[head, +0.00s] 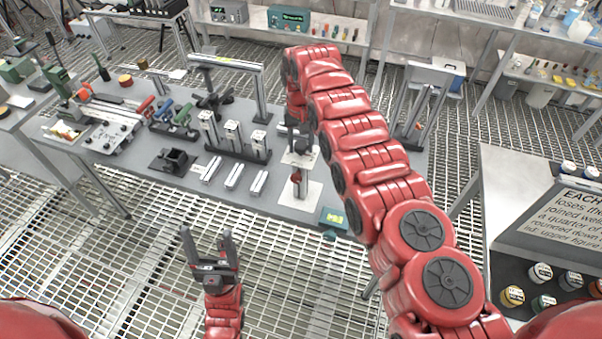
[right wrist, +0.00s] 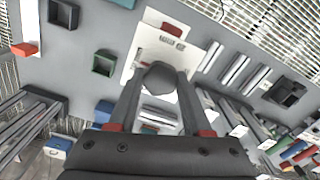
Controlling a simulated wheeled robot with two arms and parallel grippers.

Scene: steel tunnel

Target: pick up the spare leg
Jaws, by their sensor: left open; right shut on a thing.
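My right gripper (head: 300,146) reaches over the table from above. In the right wrist view its fingers (right wrist: 158,100) are shut on a grey round-ended part (right wrist: 158,78); I cannot tell if it is the spare leg. Below it is a white plate with a red-and-grey upright piece (head: 298,182) on it. Three short silver bars (head: 234,176) lie left of the plate. Several silver upright legs (head: 232,135) stand in a dark rack behind the bars. My left gripper (head: 207,243) is open and empty, in front of the table above the floor grating.
The grey table (head: 280,205) also carries a black block (head: 172,160), clamps with coloured handles (head: 182,114) and a silver frame (head: 225,64). A sign (head: 565,215) and jars (head: 540,271) stand at right.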

